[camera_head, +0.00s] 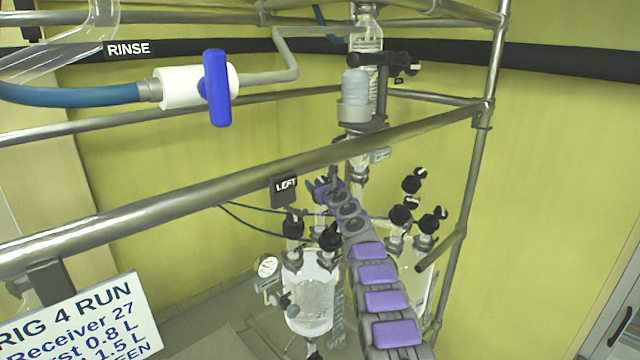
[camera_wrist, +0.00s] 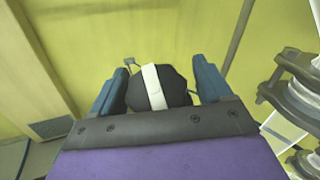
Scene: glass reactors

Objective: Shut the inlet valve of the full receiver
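In the wrist view my gripper (camera_wrist: 161,68) is open, with one blue-grey finger on each side of a black valve knob (camera_wrist: 172,92) with a white stripe. A small gap shows on the right side; contact on the left is unclear. In the head view my gripper (camera_head: 324,188) is above the left glass receiver (camera_head: 308,292), which is marked 27 and seems to hold clear liquid. Black valve knobs (camera_head: 293,223) stand on its top. Another receiver (camera_head: 418,262) stands to the right, partly hidden by my arm. I cannot tell which receiver the gripped-around knob serves.
A blue-handled RINSE valve (camera_head: 217,88) is upper left. A sign (camera_head: 80,322) reads RIG 4 RUN, Receiver 27. A pressure gauge (camera_head: 267,266) sits beside the left receiver. A glass column (camera_head: 366,60) stands behind.

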